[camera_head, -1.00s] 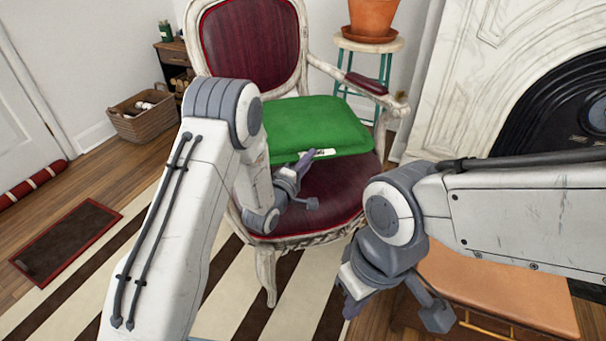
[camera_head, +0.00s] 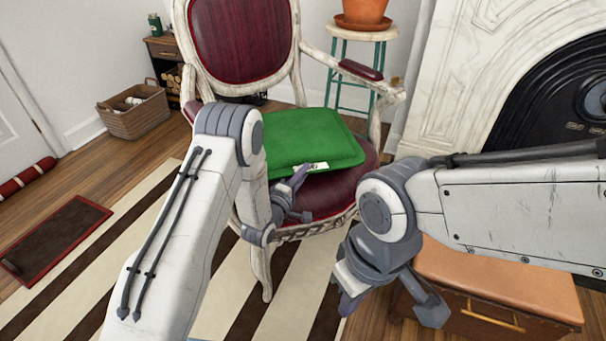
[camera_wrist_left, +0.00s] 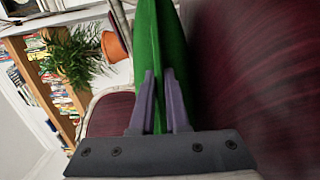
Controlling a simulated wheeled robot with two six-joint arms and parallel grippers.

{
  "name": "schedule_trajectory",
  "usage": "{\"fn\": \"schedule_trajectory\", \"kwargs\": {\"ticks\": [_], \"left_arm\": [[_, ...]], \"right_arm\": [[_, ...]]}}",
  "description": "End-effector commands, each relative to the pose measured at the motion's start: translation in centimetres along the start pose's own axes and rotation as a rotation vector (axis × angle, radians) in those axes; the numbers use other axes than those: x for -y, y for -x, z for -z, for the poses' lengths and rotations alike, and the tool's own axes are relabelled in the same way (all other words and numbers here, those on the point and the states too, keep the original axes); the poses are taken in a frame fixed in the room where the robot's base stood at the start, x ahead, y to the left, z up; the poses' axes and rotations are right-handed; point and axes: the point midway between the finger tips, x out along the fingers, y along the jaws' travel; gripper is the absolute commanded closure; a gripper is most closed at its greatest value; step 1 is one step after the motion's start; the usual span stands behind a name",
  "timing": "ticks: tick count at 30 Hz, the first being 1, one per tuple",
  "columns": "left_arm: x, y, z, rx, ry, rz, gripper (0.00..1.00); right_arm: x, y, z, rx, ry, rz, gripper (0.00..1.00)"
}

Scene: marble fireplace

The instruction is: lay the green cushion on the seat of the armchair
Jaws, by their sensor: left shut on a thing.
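The green cushion (camera_head: 312,138) is over the seat of the armchair and looks roughly flat, with a small white tag on its front edge. The armchair (camera_head: 333,193) has a dark red seat and back in a worn white frame. My left gripper (camera_head: 300,178) is shut on the cushion's near edge. In the left wrist view its fingers (camera_wrist_left: 160,100) pinch the cushion (camera_wrist_left: 174,60), with the red seat (camera_wrist_left: 255,70) close beside. I cannot tell whether the cushion's underside touches the seat. My right gripper (camera_head: 392,308) is open and empty, in front of the chair at right.
A brown-orange topped wooden stool or chest (camera_head: 500,295) stands under my right arm. A plant stand (camera_head: 362,32) with a terracotta pot is behind the armchair, near the marble fireplace (camera_head: 475,70). A basket (camera_head: 135,112) stands at left.

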Motion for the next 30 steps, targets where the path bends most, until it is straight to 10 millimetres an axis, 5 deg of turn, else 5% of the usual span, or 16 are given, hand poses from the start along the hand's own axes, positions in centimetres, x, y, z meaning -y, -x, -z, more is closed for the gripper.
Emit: {"fn": "schedule_trajectory", "kwargs": {"ticks": [2,3,5,17,30], "left_arm": [[0.0,-0.1,0.0,0.000,-0.002,-0.007,1.00],[0.2,0.0,0.0,0.000,0.000,0.000,0.76],[0.2,0.0,0.0,0.000,0.000,0.001,0.57],[0.0,0.4,0.0,0.000,0.000,0.003,0.57],[-0.1,9.0,0.1,-0.002,0.002,0.007,0.57]], "right_arm": [[0.0,-0.2,0.0,0.000,0.000,0.000,1.00],[0.0,-0.1,0.0,0.000,0.000,0.000,1.00],[0.0,-0.1,0.0,0.000,0.000,0.000,1.00],[0.0,0.2,0.0,0.000,0.000,0.000,1.00],[0.2,2.4,0.1,0.000,0.000,0.000,1.00]]}}
